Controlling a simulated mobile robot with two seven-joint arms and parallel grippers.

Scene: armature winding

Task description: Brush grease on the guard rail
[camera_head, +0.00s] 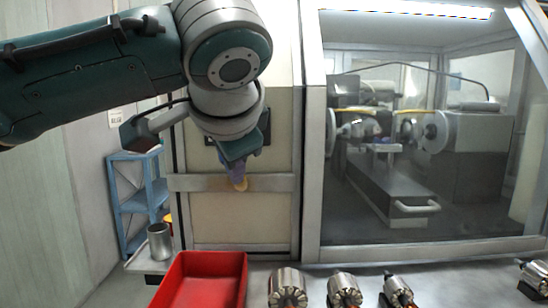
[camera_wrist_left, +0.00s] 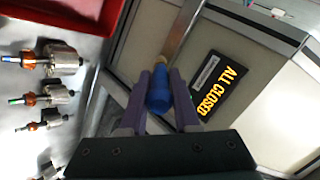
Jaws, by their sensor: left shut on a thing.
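My left gripper (camera_head: 238,168) is shut on a brush with a blue handle (camera_wrist_left: 158,94). The brush's yellowish head (camera_head: 241,184) points down in front of the guard rail (camera_head: 205,183), a horizontal metal bar across the cabinet panel. In the left wrist view the brush head (camera_wrist_left: 161,62) overlaps the near end of the rail (camera_wrist_left: 183,28). I cannot tell whether the bristles touch the bar. No grease can be made out on the rail. A grey metal cup (camera_head: 159,242) stands at the lower left. My right gripper is not in view.
A red tray (camera_head: 203,259) and several armatures (camera_head: 287,286) sit on the bench below the rail. A glazed machine enclosure (camera_head: 311,140) stands to the right. A blue shelf (camera_head: 125,200) is at the left.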

